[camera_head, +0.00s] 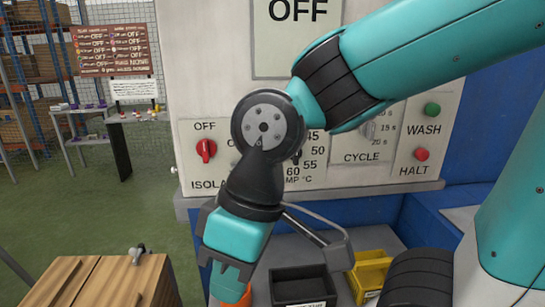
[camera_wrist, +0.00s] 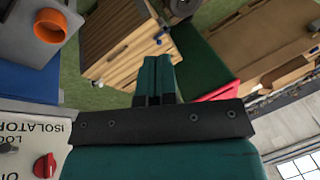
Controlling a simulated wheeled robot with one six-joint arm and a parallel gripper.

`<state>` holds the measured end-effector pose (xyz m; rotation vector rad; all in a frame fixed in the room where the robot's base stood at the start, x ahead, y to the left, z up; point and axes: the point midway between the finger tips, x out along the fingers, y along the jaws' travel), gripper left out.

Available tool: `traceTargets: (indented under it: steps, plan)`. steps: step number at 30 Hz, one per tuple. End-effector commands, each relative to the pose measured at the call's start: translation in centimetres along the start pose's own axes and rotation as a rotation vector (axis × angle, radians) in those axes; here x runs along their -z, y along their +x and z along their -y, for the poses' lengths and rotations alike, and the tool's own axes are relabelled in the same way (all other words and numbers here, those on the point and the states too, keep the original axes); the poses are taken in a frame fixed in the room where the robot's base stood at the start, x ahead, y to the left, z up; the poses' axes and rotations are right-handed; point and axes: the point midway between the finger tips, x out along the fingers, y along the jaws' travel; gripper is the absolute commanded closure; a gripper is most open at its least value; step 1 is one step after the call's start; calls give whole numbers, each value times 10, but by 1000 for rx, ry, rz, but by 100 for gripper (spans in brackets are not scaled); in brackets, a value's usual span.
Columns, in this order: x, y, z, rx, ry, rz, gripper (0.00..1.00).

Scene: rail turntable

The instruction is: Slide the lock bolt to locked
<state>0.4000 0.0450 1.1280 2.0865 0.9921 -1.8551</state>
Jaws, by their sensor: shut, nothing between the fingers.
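My gripper (camera_wrist: 157,68) is shut and empty in the wrist view, its two teal fingers side by side. In the head view the gripper (camera_head: 232,275) hangs low in front of the panel, and its fingertips are not clearly visible. I cannot pick out the lock bolt with certainty. A small grey and black fitting (camera_head: 137,255) sits at the back edge of a slatted wooden block (camera_head: 105,282), left of my gripper. In the wrist view the wooden block (camera_wrist: 118,40) lies beyond the fingertips, apart from them, with a small pale knob (camera_wrist: 97,83) at its edge.
A control panel (camera_head: 335,178) with a red isolator knob (camera_head: 206,148) stands behind my arm. A black bin (camera_head: 300,285) and a yellow bin (camera_head: 370,272) stand right of the gripper. An orange cylinder (camera_wrist: 50,26) shows in the wrist view. Green floor (camera_head: 70,215) is open at left.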

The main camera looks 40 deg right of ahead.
Motion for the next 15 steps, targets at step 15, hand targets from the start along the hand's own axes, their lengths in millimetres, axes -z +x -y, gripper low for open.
traceTargets:
  steps: [15]
  plan:
    - [39, -31, -54, -55, 284, -135, 100]
